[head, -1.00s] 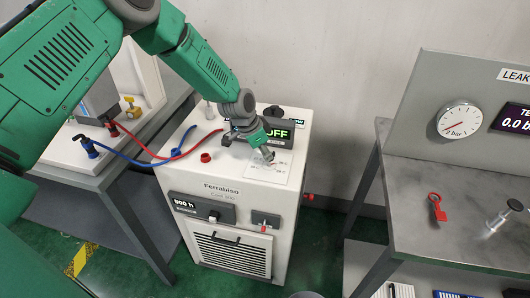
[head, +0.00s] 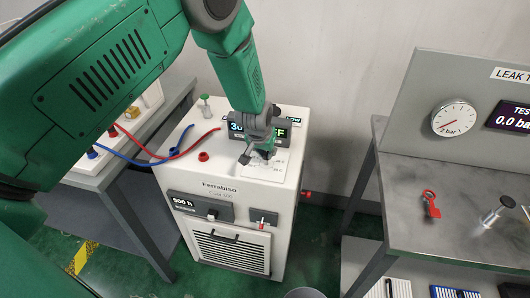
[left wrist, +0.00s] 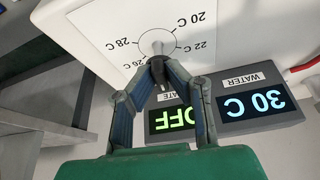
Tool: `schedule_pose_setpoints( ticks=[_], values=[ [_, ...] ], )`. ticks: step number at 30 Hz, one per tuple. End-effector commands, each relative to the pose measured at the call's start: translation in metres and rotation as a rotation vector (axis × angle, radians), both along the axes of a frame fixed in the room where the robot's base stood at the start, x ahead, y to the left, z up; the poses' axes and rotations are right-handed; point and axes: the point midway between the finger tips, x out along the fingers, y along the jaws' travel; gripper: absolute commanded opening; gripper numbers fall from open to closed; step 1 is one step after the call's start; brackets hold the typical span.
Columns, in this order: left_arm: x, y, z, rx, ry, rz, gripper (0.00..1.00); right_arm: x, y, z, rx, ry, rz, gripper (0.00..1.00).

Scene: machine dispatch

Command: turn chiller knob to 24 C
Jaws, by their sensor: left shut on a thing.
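My fingers cover the place between 22 and 26 C, and the knob's pointer cannot be made out. My left gripper (left wrist: 157,62) is shut on the knob; in the head view the gripper (head: 258,156) hides it. The water display (left wrist: 254,104) reads 30 C, and the display beside it (left wrist: 172,119) reads OFF. My right gripper is not in view.
A red hose (head: 195,145) and a blue hose (head: 130,161) run from the chiller top to the left bench. A red cap (head: 203,156) stands on the chiller.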

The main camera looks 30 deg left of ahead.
Motion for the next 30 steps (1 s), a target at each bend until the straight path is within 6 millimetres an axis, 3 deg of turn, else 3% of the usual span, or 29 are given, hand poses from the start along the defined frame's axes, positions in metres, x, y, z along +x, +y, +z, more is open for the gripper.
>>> schedule_pose_setpoints(
  ticks=[1, 23, 25, 26, 30],
  values=[
    [0.0078, -0.0007, 0.0064, 0.003, -0.022, 0.018, 0.0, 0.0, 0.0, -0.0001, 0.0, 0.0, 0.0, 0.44],
    [0.0081, 0.0013, 0.0066, 0.003, -0.022, 0.111, 0.0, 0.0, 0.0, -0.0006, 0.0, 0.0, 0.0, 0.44],
    [0.0082, 0.0014, 0.0068, 0.003, -0.023, 0.111, 0.25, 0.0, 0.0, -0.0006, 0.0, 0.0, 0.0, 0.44],
    [0.0081, 0.0014, 0.0066, 0.003, -0.022, 0.111, 0.31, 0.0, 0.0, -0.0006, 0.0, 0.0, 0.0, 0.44],
    [0.0054, 0.001, 0.0041, 0.002, -0.015, 0.11, 0.31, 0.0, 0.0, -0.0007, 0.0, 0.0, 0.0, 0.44]
  ],
)
